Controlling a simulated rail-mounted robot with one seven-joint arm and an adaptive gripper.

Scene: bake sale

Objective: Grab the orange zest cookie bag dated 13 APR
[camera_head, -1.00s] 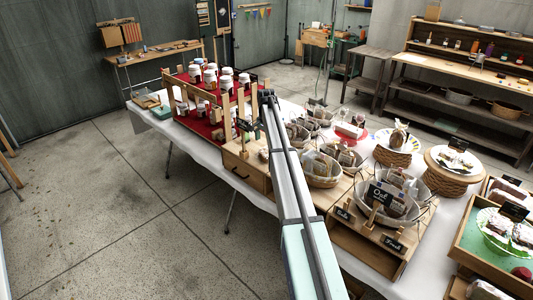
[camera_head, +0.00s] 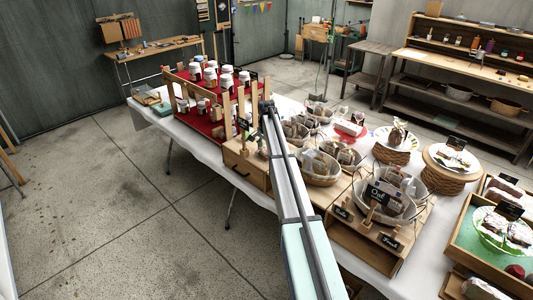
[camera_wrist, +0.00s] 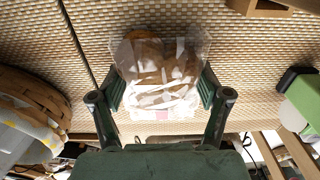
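A clear bag of brown-orange cookies (camera_wrist: 160,62) sits between the two fingers of my gripper (camera_wrist: 161,88) in the wrist view. The fingers stand at the bag's left and right edges, and its top reaches past the fingertips. I cannot tell whether they press on it or only straddle it. A small pink patch (camera_wrist: 160,115) shows under the bag. No date is readable. In the head view my arm hides the gripper. Bagged baked goods fill several baskets there, including the front basket (camera_head: 392,214) behind a dark sign (camera_head: 379,196).
A woven surface (camera_wrist: 255,60) lies behind the bag. A round basket (camera_wrist: 35,90) is at the left and a green-and-white object (camera_wrist: 300,105) at the right. In the head view, a red tiered jar stand (camera_head: 205,125) and a green-lined tray (camera_head: 478,245) flank the baskets.

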